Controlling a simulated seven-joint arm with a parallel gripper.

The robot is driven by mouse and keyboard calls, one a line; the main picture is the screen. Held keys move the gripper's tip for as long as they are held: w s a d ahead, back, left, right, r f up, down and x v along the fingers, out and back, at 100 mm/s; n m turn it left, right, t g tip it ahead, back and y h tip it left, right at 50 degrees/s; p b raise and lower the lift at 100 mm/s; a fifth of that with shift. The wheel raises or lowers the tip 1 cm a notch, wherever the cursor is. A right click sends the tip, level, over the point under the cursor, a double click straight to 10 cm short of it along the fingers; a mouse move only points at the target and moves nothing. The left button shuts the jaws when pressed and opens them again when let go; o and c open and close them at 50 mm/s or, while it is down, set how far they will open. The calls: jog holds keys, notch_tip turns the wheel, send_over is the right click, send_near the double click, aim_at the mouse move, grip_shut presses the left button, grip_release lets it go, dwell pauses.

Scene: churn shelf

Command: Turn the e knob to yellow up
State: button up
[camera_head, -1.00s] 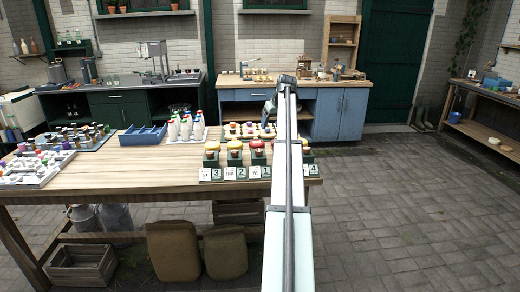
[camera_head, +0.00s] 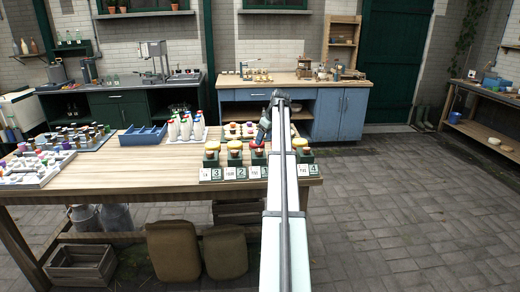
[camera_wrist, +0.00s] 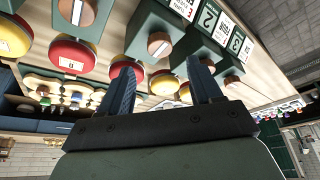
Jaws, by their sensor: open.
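A row of green boxes with round wooden front knobs stands at the table's front edge, each with a red or yellow cap and a numbered card. My gripper (camera_head: 264,130) is just above the third box. In the wrist view my gripper (camera_wrist: 160,66) is open and empty, its fingers spread before a red-and-yellow cap (camera_wrist: 161,82) and near a wooden knob (camera_wrist: 158,44). I cannot tell which knob is e.
A second row of caps (camera_head: 240,128) sits behind the boxes. White bottles (camera_head: 186,128), a blue tray (camera_head: 143,136) and trays of small items (camera_head: 35,168) stand further left. The wooden tabletop (camera_head: 150,170) is clear left of the boxes.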

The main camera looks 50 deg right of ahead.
aim_at(259, 150)
jog(key=shift+x, duration=3.4)
jog(key=shift+c, duration=0.3)
jog(key=c, duration=1)
